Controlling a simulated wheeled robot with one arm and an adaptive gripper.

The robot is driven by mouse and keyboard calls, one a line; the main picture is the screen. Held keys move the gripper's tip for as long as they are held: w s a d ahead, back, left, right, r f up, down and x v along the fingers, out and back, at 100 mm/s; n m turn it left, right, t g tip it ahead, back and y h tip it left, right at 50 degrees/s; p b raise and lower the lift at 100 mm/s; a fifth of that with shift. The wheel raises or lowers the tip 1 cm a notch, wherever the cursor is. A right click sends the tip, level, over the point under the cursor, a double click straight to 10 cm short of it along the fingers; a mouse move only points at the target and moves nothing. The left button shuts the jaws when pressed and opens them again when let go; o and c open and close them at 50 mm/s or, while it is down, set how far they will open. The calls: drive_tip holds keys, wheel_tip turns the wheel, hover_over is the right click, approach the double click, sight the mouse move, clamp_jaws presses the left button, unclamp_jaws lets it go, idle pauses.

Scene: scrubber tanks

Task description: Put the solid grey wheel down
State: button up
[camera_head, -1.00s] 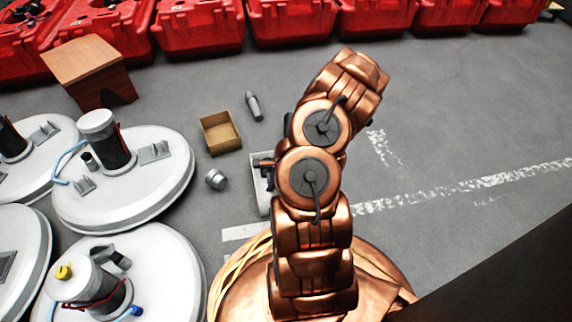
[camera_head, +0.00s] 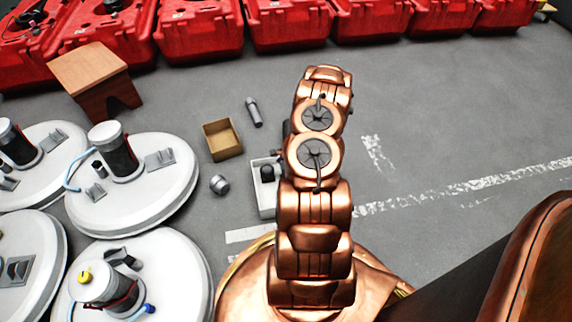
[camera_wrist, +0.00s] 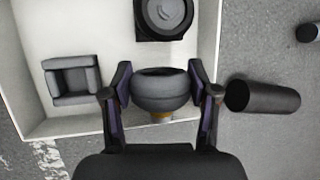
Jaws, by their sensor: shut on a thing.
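My gripper (camera_wrist: 161,84) is shut on the solid grey wheel (camera_wrist: 160,97), a smooth rounded grey piece between the two fingers in the wrist view. The wheel overlaps the near part of a white tray (camera_wrist: 90,128); I cannot tell whether it touches the tray. Inside the tray are a grey blocky part (camera_wrist: 72,82) at the left and a black round part (camera_wrist: 165,18) at the far side. In the head view the tray (camera_head: 264,204) stands left of my arm, which hides part of it. The gripper and wheel are hidden there.
A dark cylinder (camera_wrist: 265,97) lies just right of the tray. A small cardboard box (camera_head: 222,141), a grey rod (camera_head: 254,112) and a metal cylinder (camera_head: 219,185) lie on the floor. White round tanks (camera_head: 150,200) stand at left. Floor right of my arm is clear.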

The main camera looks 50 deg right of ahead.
drive_tip(key=shift+w+d+p, duration=0.2)
drive_tip(key=shift+d+p, duration=0.35)
drive_tip(key=shift+d, duration=0.5)
drive_tip(key=shift+f+b, duration=0.85)
drive_tip(key=shift+f, duration=1.05)
drive_tip(key=shift+f, duration=0.1)
drive_tip(key=o, duration=1.3)
